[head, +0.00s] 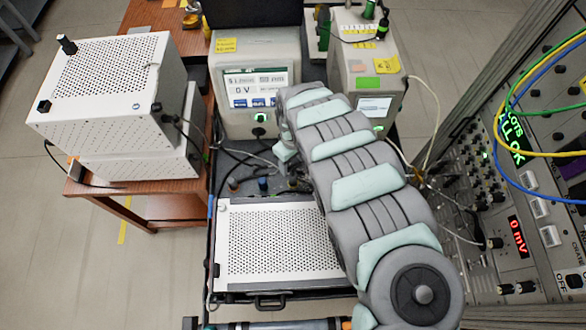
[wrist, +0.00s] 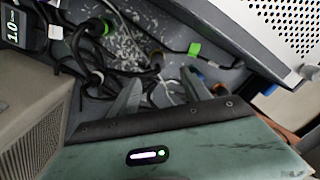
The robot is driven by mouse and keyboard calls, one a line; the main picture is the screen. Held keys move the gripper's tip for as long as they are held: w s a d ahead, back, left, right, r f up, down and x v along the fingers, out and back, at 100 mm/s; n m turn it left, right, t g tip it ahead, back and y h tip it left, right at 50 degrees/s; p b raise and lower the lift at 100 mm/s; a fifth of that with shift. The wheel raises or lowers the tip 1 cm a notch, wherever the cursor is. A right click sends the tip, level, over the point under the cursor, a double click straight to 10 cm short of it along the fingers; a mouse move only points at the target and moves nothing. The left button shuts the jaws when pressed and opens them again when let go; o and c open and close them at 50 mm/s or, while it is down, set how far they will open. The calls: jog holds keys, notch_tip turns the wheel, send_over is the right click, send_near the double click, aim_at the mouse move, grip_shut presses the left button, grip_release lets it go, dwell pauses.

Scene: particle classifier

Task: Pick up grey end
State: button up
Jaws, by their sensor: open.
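My gripper (wrist: 160,93) is open in the wrist view, its two grey-green fingers apart and pointing at the tangle of cables. Dark cables (wrist: 97,70) and loops lie beyond and around the fingers on a grey surface. No cable is visibly held between the fingers. I cannot tell for certain which piece is the grey end. A grey cable (head: 247,156) runs in front of the left instrument in the head view. The fingers are not clear in the head view, where my arm covers part of the cable area.
A white perforated box (head: 285,240) stands in front of the cables. A rack with a red display (head: 517,237) is at the right. Pale shreds (wrist: 125,47) lie among the cables.

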aim_at(294, 175)
jog(key=f, duration=0.4)
jog(key=shift+s+a+f, duration=0.15)
jog(key=shift+s+f, duration=0.1)
jog(key=shift+f, duration=0.1)
jog(key=shift+w+d+f, duration=0.15)
jog(key=shift+d+f, duration=0.05)
jog(key=shift+f, duration=1.4)
jog(key=shift+w+d+f, duration=0.1)
jog(key=shift+d+f, duration=0.05)
jog(key=shift+f, duration=1.4)
grip_shut()
